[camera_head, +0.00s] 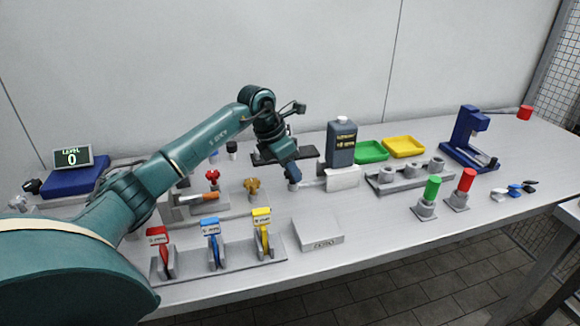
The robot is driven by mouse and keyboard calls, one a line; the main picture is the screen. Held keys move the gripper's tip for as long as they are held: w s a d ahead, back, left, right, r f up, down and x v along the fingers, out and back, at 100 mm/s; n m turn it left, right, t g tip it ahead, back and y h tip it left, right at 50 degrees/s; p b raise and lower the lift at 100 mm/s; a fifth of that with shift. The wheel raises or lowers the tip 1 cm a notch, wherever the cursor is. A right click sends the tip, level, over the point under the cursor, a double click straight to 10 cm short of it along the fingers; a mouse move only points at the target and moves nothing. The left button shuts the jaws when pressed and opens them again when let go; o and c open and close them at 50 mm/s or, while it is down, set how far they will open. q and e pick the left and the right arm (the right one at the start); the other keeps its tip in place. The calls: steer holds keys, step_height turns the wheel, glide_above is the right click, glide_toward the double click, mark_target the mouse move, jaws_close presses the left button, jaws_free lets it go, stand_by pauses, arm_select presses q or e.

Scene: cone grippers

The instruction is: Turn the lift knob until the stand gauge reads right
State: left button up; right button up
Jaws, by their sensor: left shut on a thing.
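My left gripper (293,182) reaches down at the middle of the table, shut on what looks like the lift knob, a small grey piece at the left end of a pale grey block (343,178). The fingers hide most of this knob, so its turn cannot be told. A dark flat platform (302,153) shows behind the gripper, partly hidden by it. No other gauge reading is legible. My right gripper is not in view.
A dark bottle (341,143) stands close right of the gripper. Green (371,151) and yellow (404,146) trays lie beyond it. A rack with coloured tagged handles (212,240) and a flat grey box (318,235) are in front. Red and brown valve handles (252,186) stand left.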

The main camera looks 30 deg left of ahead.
arm_select(q)
steer(key=shift+c, duration=0.8)
steer(key=shift+n, duration=0.3)
steer(key=shift+d+r+n+y+p, duration=0.1)
steer(key=shift+n+y+p, duration=0.35)
steer(key=shift+n, duration=0.35)
steer(key=n+y, duration=0.1)
steer(key=n, duration=0.1)
steer(key=n+y+p, duration=0.1)
steer(key=n, duration=0.2)
steer(key=shift+d+t, duration=0.2)
steer(key=shift+t, duration=0.1)
steer(key=n+y, duration=0.1)
steer(key=n, duration=0.3)
steer(key=shift+d+n+y, duration=0.15)
steer(key=shift+n+y, duration=0.2)
steer(key=shift+n, duration=0.05)
steer(key=shift+w+n+g+y, duration=0.1)
steer(key=shift+n+g+y, duration=0.55)
steer(key=shift+n, duration=1.25)
